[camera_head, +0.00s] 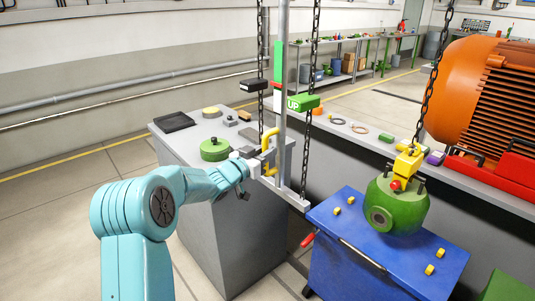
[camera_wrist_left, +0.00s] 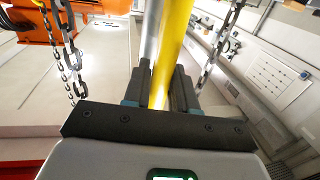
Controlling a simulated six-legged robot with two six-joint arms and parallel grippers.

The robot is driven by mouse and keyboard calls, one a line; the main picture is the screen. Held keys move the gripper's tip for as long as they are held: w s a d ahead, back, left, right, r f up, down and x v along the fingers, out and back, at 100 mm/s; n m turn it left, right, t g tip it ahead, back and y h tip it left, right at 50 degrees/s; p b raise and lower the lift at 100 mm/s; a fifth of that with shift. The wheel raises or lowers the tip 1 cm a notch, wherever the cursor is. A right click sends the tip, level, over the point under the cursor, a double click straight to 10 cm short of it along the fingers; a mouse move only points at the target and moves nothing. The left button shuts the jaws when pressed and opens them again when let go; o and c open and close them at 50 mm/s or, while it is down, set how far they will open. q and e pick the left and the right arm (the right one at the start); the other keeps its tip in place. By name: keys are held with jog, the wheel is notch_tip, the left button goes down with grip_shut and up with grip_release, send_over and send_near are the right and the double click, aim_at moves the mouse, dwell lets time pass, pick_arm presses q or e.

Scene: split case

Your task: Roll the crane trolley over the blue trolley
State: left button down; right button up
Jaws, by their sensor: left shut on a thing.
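The blue trolley (camera_head: 335,243) stands at lower right, with several small yellow pieces on its top. A green round casing (camera_head: 397,207) is at its top, under a yellow hook block (camera_head: 408,163) on a chain (camera_head: 433,85); I cannot tell whether it rests or hangs. A grey upright post (camera_head: 281,120) with a yellow handle (camera_head: 269,150) stands left of the blue trolley. The crane trolley itself is not clearly in view. My left gripper (camera_head: 258,163) is shut on the yellow handle, which shows between the fingers in the left wrist view (camera_wrist_left: 172,50). My right gripper is out of view.
A grey cabinet (camera_head: 225,220) with a green lidded part (camera_head: 214,149) stands behind my left arm. A long bench (camera_head: 460,185) and an orange motor (camera_head: 490,95) are behind the blue trolley.

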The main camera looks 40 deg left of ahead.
pick_arm(q)
jog(key=shift+a+f, duration=0.2)
jog(key=shift+a, duration=0.3)
jog(key=shift+d, duration=0.3)
jog(key=shift+d+r, duration=0.1)
jog(key=shift+d, duration=0.05)
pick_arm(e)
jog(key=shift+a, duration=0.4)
pick_arm(q)
jog(key=c, duration=1.1)
grip_release()
jog(key=shift+o, duration=0.2)
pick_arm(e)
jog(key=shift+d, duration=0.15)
pick_arm(q)
jog(key=shift+s, duration=0.3)
jog(key=s+d+b, duration=0.1)
jog(key=s+d, duration=0.1)
jog(key=s, duration=1.3)
jog(key=shift+s+b, duration=0.3)
jog(key=shift+b, duration=0.05)
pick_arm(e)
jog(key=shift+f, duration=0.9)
